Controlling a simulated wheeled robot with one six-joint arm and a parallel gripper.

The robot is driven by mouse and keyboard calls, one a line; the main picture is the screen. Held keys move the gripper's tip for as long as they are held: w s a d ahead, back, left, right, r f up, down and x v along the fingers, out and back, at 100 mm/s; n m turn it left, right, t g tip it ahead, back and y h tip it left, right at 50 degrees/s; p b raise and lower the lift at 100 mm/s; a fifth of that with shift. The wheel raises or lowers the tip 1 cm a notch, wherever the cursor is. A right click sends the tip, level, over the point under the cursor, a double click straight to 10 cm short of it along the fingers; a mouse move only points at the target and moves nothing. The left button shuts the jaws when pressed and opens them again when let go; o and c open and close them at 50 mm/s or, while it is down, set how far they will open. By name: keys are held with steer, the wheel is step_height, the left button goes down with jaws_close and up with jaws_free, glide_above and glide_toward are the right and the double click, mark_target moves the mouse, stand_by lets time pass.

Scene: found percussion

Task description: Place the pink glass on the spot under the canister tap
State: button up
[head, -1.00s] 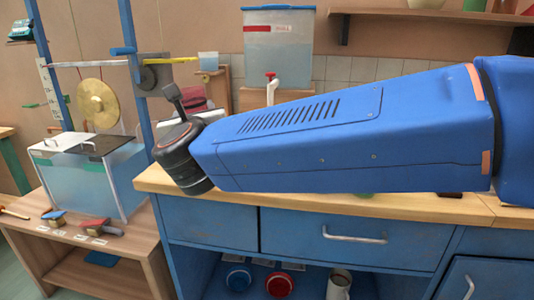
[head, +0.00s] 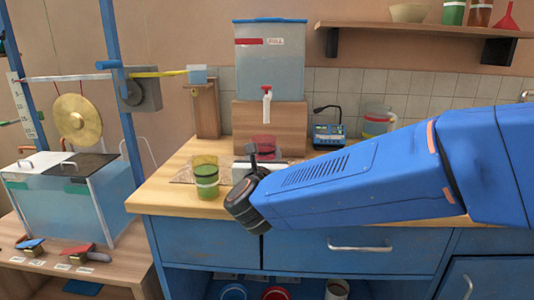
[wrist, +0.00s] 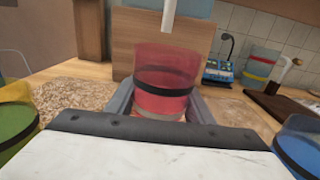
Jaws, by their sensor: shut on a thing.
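The pink glass (head: 263,143), with a dark band, shows above my wrist in the head view. In the wrist view the pink glass (wrist: 165,75) stands upright between the fingers of my gripper (wrist: 163,104), which is shut on it. The canister (head: 270,65) is a clear box with a blue lid on a wooden block. Its white tap (head: 266,92) hangs above the glass in the head view; the spout (wrist: 169,15) shows just above the rim in the wrist view. The glass's base and any spot under it are hidden, so I cannot tell whether it touches the counter.
A green glass (head: 205,178) stands left of my wrist. A blue device (head: 328,134) and a banded pitcher (head: 377,122) stand at the back right. A speckled patch (wrist: 85,92) lies on the counter (head: 158,197). A gong (head: 77,118) hangs at left.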

steer(key=w, duration=0.9)
steer(key=shift+w+d, duration=0.2)
steer(key=shift+w, duration=0.15)
steer(key=shift+w+f, duration=0.2)
steer(key=shift+f, duration=0.7)
steer(key=shift+w+f, duration=0.2)
steer(key=shift+f, duration=0.65)
steer(key=shift+f, duration=0.1)
steer(key=o, duration=1.3)
steer(key=shift+o, duration=0.2)
steer(key=s, duration=1.2)
steer(key=shift+a, duration=0.2)
steer(key=shift+s, duration=0.1)
